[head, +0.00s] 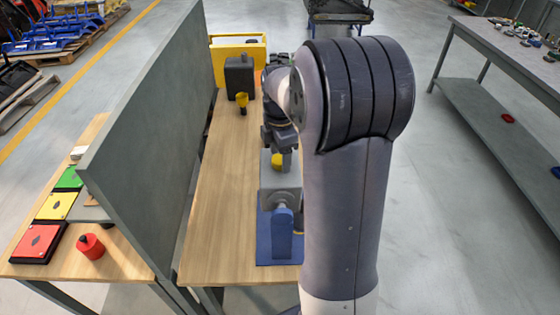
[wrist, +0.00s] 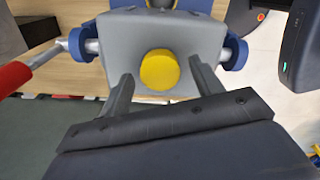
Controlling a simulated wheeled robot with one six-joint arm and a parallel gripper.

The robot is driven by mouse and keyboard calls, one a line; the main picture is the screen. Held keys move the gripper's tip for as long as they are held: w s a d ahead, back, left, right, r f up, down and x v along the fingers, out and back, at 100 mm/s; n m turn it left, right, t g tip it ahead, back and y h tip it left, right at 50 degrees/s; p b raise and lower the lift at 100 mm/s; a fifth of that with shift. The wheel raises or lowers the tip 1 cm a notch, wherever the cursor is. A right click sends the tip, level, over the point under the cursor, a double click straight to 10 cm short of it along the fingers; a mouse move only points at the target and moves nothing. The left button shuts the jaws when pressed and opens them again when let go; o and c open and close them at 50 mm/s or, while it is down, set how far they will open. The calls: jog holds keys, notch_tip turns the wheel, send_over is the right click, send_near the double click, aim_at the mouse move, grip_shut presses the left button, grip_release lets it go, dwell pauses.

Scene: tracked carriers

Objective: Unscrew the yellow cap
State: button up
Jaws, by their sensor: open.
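The yellow cap (head: 278,159) is round and sits on a grey block-like body (head: 281,182), held on a blue mount (head: 264,251). In the wrist view the cap (wrist: 160,69) shows face-on against the grey body (wrist: 190,32). My gripper (wrist: 160,74) is open, with one finger to the left of the cap and one to the right. Gaps show between the fingers and the cap in the picture; I cannot tell how far the fingertips are from it in depth. In the head view my gripper (head: 281,141) is largely hidden by my arm.
A tall grey partition (head: 150,120) stands left of the wooden bench (head: 215,215). A dark canister (head: 239,75), a yellow-and-black item (head: 242,102) and a yellow bin (head: 226,51) are at the far end. A crank with a red grip (wrist: 14,77) projects beside the grey body.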

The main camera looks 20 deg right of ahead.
jog(key=m, duration=1.2)
jog(key=shift+m, duration=0.4)
jog(key=m, duration=0.9)
jog(key=shift+c, duration=0.3)
jog(key=c, duration=0.7)
jog(key=n, duration=0.4)
jog(key=shift+n, duration=0.4)
jog(key=shift+c, duration=0.4)
jog(key=n, duration=0.4)
jog(key=shift+n, duration=0.3)
